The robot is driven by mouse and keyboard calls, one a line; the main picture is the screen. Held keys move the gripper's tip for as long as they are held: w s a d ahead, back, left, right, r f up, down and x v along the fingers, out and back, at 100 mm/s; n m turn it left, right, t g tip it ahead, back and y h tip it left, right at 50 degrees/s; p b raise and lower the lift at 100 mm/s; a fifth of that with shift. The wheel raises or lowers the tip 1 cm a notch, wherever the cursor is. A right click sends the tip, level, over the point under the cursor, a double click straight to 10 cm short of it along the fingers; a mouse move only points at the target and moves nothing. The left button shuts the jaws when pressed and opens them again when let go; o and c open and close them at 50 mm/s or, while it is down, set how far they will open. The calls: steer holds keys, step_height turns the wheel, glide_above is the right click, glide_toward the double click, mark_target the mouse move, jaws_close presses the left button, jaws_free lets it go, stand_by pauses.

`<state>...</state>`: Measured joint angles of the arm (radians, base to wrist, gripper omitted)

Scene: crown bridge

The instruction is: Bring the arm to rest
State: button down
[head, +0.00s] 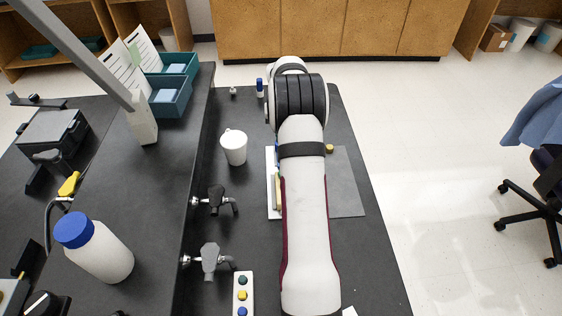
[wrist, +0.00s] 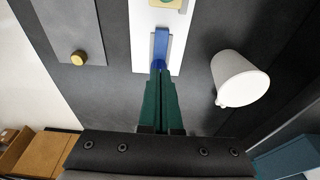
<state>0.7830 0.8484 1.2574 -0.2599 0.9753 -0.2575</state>
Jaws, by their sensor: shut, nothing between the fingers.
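My gripper (wrist: 160,72) shows in the wrist view with its two green fingers together and nothing held between them. Its tips are over or close to the end of a blue bar (wrist: 160,45) on a white board (wrist: 143,25); I cannot tell whether they touch it. In the head view my arm hides the gripper and much of the white board (head: 271,190).
A grey mat (head: 346,190) with a brass knob (head: 329,148) lies right of my arm. Two valve taps (head: 215,199) and a button strip (head: 243,294) are on the left.

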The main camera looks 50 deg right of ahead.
steer(key=shift+r, duration=0.1)
stand_by(0.3)
steer(key=s+a+r+n+y, duration=0.15)
steer(key=a+r, duration=0.45)
steer(key=a, duration=0.6)
steer(key=s+a+r, duration=0.2)
steer(key=a+r, duration=0.4)
steer(key=a, duration=0.5)
steer(key=s+a+n+g+y, duration=0.1)
steer(key=s+a+n+y, duration=0.1)
steer(key=s+a, duration=1.7)
steer(key=s, duration=0.3)
steer(key=shift+s+g, duration=0.2)
steer(key=shift+g, duration=0.2)
